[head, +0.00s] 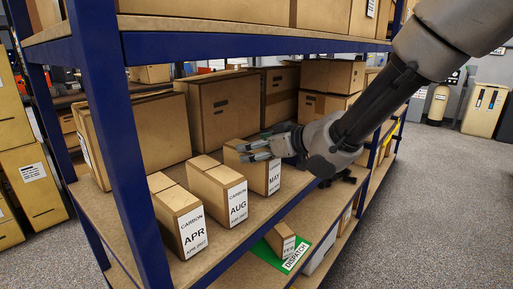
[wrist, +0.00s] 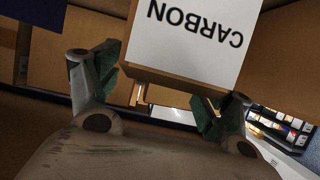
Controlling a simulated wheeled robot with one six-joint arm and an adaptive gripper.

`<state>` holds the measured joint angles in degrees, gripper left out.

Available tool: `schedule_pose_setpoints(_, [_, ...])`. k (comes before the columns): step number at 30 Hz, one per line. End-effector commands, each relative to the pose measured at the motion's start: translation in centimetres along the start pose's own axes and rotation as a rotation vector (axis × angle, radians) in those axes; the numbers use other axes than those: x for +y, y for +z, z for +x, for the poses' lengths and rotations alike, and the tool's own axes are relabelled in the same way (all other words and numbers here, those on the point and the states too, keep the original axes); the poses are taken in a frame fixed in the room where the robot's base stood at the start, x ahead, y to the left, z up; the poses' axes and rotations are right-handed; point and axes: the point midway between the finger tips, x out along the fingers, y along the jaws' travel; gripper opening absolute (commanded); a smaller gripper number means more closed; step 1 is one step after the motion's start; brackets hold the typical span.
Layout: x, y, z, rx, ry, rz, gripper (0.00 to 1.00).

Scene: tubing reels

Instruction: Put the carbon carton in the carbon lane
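Three brown cartons with white labels stand in a row on the middle shelf: APR (head: 181,218), AUG (head: 218,192) and MAY (head: 274,177). CARBON shows on the APR and AUG labels. My gripper (head: 246,151) is at the top of the MAY carton and hides part of it. In the wrist view my gripper (wrist: 160,88) has its fingers apart, with no object clearly held between them. A carton with an upside-down CARBON label (wrist: 195,35) is close ahead; its month is out of frame. No separate lane marking shows.
Below, a green DISPATCH mat (head: 265,254) bears a small FEB carton (head: 279,240). Large brown boxes (head: 222,108) fill the back of the middle shelf. A blue rack post (head: 118,130) stands at the left front. The grey floor (head: 425,215) at right is clear.

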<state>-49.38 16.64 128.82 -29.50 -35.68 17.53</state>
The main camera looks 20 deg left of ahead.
Motion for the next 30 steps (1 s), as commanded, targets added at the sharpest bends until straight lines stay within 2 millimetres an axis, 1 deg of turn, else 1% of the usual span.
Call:
schedule_pose_setpoints(6, [0.0,-0.2,-0.1,0.001,0.000,0.000,0.80])
schedule_pose_setpoints(8, [0.0,-0.2,-0.6,0.000,0.001,0.001,0.80])
schedule_pose_setpoints(11, [0.1,-0.3,-2.1,0.001,0.002,0.000,0.80])
schedule_pose_setpoints(18, [0.1,-0.3,-7.6,0.003,0.002,-0.001,0.80])
schedule_pose_setpoints(21, [0.1,-0.3,-9.6,0.003,0.002,-0.001,0.80])
schedule_pose_setpoints(25, [0.1,-0.2,-11.3,0.001,0.002,0.000,0.80])
schedule_pose_setpoints(30, [0.0,-0.2,-12.1,0.001,0.000,0.000,0.80])
